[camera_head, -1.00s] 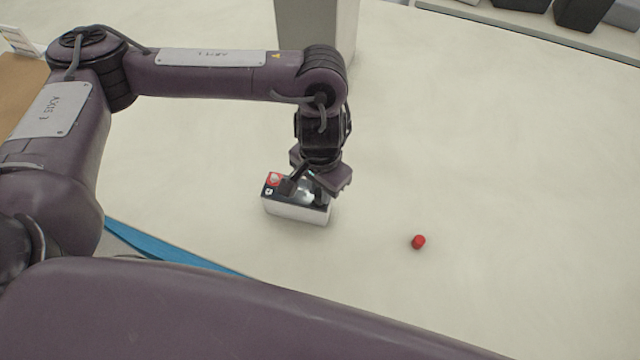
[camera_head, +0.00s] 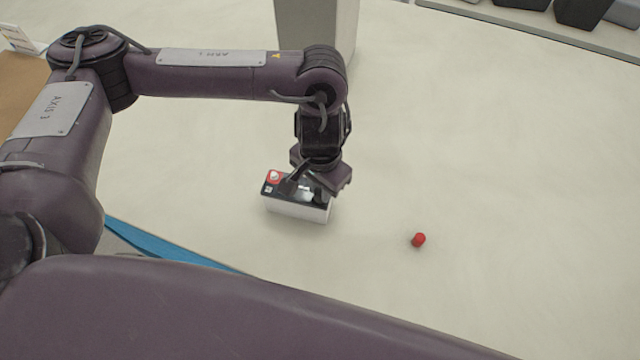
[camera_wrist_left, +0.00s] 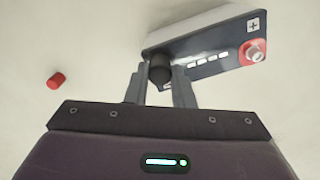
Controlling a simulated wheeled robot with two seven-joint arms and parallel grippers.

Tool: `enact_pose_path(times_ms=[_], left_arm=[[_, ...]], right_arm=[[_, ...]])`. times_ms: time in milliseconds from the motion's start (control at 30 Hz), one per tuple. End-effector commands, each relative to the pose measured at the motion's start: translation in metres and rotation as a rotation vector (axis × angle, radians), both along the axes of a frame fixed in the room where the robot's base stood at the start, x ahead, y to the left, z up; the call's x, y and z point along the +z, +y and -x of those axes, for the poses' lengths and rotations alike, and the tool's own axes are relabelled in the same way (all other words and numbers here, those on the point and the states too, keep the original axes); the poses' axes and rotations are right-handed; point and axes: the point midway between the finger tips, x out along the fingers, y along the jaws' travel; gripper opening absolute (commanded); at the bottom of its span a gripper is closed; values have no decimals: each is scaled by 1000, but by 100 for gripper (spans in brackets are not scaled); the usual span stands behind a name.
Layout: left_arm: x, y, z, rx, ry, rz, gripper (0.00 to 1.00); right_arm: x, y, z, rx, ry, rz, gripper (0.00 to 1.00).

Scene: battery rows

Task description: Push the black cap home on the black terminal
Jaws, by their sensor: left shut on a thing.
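The battery (camera_head: 297,208) has a white body and a dark top and stands on the pale surface below my left gripper. In the left wrist view the battery (camera_wrist_left: 205,45) shows a red terminal (camera_wrist_left: 254,52) with bare metal at its right end. My left gripper (camera_head: 305,190) is at the end of the battery away from the red terminal. In the left wrist view its two fingers are shut on the black cap (camera_wrist_left: 160,70), which overlaps the battery's near edge. The black terminal is hidden behind the cap, so I cannot tell whether they touch. My right gripper is not in view.
A red cap (camera_head: 418,240) lies alone on the pale surface to the right of the battery. A grey block-like column (camera_head: 316,25) stands at the back. Dark containers (camera_head: 578,12) stand at the upper right. The surface right of the battery is mostly clear.

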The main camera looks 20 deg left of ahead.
Motion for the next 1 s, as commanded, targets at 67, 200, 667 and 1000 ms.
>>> enact_pose_path(times_ms=[67, 200, 667, 1000], left_arm=[[-2, 0, 0, 0, 1, 0, 2], [-4, 0, 0, 0, 1, 0, 2], [-3, 0, 0, 0, 2, -1, 47], [-3, 0, 0, 0, 1, 0, 67]], right_arm=[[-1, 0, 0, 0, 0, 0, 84], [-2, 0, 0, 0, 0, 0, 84], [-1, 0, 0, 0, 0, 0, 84], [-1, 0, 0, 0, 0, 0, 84]])
